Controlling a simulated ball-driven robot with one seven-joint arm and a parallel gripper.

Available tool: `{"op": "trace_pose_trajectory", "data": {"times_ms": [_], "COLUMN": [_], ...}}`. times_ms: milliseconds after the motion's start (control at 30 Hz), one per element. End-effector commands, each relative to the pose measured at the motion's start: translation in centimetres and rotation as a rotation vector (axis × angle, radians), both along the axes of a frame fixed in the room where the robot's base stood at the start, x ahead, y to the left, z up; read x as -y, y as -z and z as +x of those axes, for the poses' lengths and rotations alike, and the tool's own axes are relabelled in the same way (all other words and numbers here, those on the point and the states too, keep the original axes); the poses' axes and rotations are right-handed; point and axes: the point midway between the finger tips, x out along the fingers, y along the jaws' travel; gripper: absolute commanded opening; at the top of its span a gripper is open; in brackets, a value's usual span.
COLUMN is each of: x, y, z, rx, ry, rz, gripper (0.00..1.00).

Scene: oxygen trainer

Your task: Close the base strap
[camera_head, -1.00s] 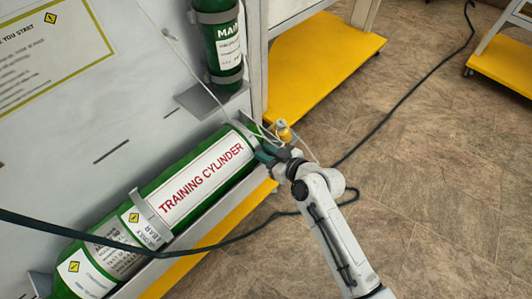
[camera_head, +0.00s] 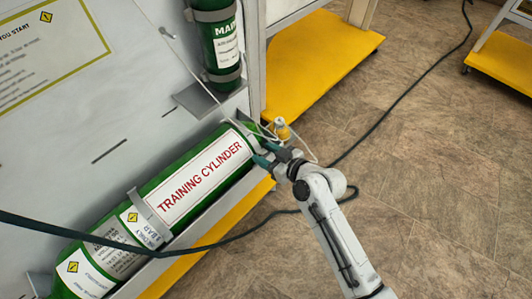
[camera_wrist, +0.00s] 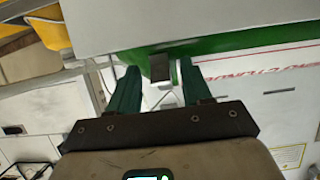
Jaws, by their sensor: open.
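The green training cylinder (camera_head: 115,214) lies aslant along the white panel. A grey strap (camera_head: 151,216) crosses its lower left part, and another grey band (camera_head: 244,134) shows near its upper right end. I cannot tell which is the base strap, or whether either is fastened. My gripper (camera_head: 264,153) is by the upper right end, with its teal fingers apart. In the wrist view, the open fingers (camera_wrist: 159,72) stand on both sides of a small dark grey tab (camera_wrist: 185,70) at the green cylinder's edge. I cannot tell whether they touch it. The fingers hold nothing visible.
A yellow-topped valve (camera_head: 282,130) with pale tubing is just beyond my gripper. A dark hose (camera_head: 215,246) crosses the cylinder's lower part and runs over the floor. A strapped upright green cylinder (camera_head: 224,45) stands above. Yellow platform (camera_head: 315,70) behind; open floor at right.

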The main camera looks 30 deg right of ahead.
Motion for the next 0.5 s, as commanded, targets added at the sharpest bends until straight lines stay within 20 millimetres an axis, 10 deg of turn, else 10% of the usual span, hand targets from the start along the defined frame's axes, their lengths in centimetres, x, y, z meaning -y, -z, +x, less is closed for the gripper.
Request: {"op": "trace_pose_trajectory", "data": {"times_ms": [500], "x": [2.6], "y": [-3.3], "z": [-7.8], "rx": [-0.003], "ry": [0.002], "rz": [-0.002], "gripper": [0.49]}}
